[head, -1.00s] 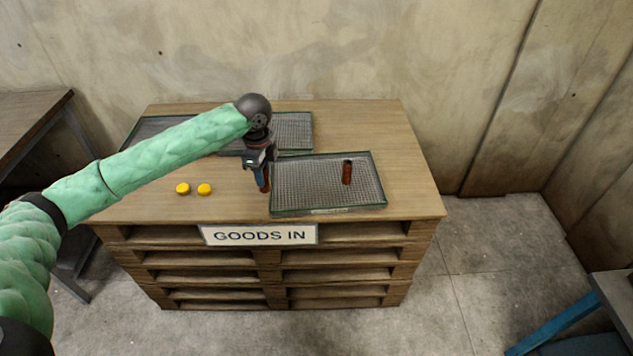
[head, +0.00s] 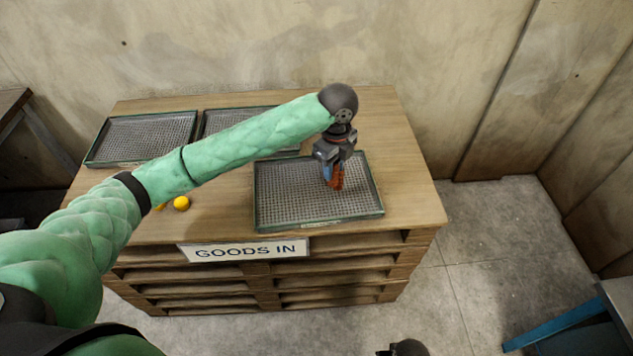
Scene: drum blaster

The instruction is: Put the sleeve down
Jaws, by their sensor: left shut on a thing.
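My left gripper (head: 332,181) points down over the right part of the front wire-mesh tray (head: 290,224). It is shut on the reddish-brown sleeve (head: 338,180), which shows between and beside the fingers. The sleeve's lower end is close to the mesh; I cannot tell whether it touches. The fingers hide part of it, and I cannot tell whether a second sleeve is there.
The tray stands on a wooden pallet table (head: 411,190) with a GOODS IN sign (head: 244,250). Two more trays are behind, one at back left (head: 140,137) and one partly hidden by my arm. Yellow pieces (head: 181,203) lie left of the front tray. The table's right side is clear.

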